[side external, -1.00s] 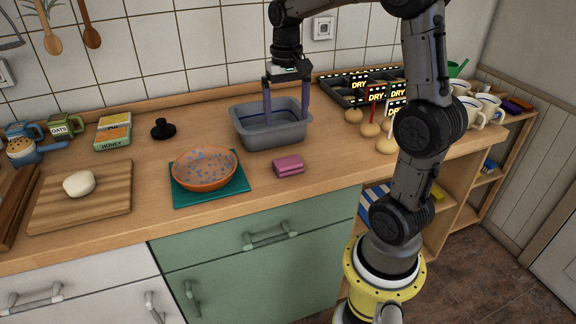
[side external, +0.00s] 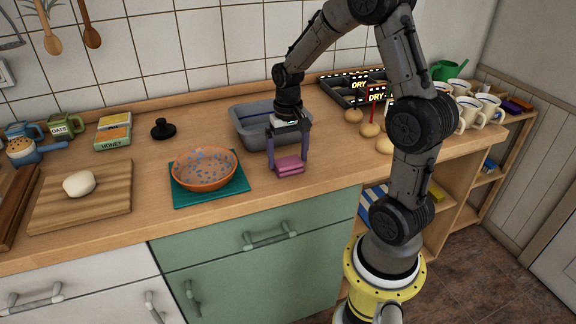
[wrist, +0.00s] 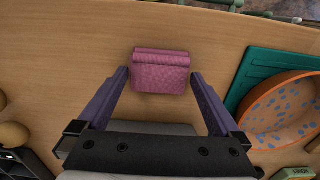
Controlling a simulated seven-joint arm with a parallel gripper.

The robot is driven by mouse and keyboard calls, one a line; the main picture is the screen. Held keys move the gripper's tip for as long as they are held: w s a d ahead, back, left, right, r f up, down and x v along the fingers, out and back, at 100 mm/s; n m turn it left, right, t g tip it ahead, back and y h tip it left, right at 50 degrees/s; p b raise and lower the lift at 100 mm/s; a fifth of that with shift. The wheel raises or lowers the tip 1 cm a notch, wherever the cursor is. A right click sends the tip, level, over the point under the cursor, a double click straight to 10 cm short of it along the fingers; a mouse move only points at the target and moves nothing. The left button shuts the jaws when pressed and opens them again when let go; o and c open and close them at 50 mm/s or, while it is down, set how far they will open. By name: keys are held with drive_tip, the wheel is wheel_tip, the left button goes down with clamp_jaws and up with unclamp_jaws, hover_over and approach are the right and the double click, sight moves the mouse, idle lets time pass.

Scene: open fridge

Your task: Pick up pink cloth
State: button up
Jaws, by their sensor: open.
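The pink cloth (side external: 289,166) is a small folded bundle on the wooden counter near its front edge. It also shows in the wrist view (wrist: 161,72), just beyond and between the fingertips. My gripper (side external: 288,167) is open, pointing down, with its two purple fingers on either side of the cloth in the side view. The gripper holds nothing. I cannot tell whether the fingertips touch the counter.
A grey basin (side external: 244,119) stands right behind the gripper. An orange bowl (side external: 204,171) on a teal mat (side external: 237,189) is to the left of the cloth. Round brown items (side external: 369,130) and a dark divided tray (side external: 343,91) are to the right. The counter around the cloth is clear.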

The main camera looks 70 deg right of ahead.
drive_tip(key=shift+f, duration=0.35)
drive_tip(key=shift+c, duration=0.3)
drive_tip(key=c, duration=0.9)
